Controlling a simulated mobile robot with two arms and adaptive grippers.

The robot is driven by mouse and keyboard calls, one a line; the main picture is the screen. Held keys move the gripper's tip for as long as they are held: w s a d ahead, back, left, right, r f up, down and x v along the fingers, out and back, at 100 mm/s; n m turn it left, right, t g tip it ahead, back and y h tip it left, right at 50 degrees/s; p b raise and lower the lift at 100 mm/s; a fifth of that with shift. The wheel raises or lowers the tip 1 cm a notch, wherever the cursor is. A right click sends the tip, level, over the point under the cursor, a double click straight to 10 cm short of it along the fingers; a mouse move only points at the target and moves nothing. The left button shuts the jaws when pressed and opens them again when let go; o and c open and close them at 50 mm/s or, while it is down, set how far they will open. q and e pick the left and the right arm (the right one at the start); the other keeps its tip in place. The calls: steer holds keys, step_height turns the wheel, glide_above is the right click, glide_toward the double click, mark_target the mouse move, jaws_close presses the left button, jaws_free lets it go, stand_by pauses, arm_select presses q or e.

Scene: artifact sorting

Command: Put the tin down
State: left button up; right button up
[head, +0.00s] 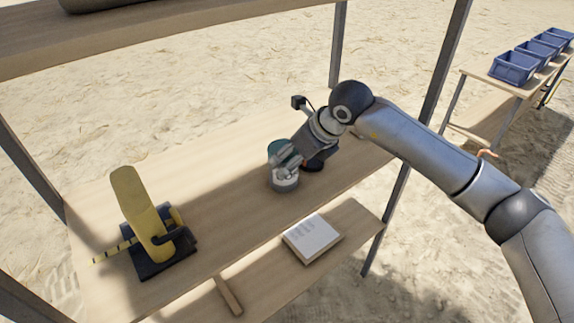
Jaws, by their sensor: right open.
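The tin (285,184) stands upright on the wooden shelf, right of the shelf's middle. It has a pale grey lower part and a teal part behind. My right gripper (285,164) is at the tin, its fingers over the tin's upper part and hiding some of it. Its jaws are open; I cannot tell whether a finger touches the tin. The wooden shelf (225,210) bears the tin. My left gripper is not in view.
A yellow upright object (138,205) on a dark base stands at the shelf's left. A dark item lies just behind my right gripper. A white book (312,238) lies on the lower shelf. Metal posts (437,85) frame the rack. Blue bins (513,68) stand on a far table.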

steer(key=b+v, duration=0.1)
steer(key=v, duration=0.7)
steer(key=shift+r+b, duration=0.15)
steer(key=shift+b, duration=0.25)
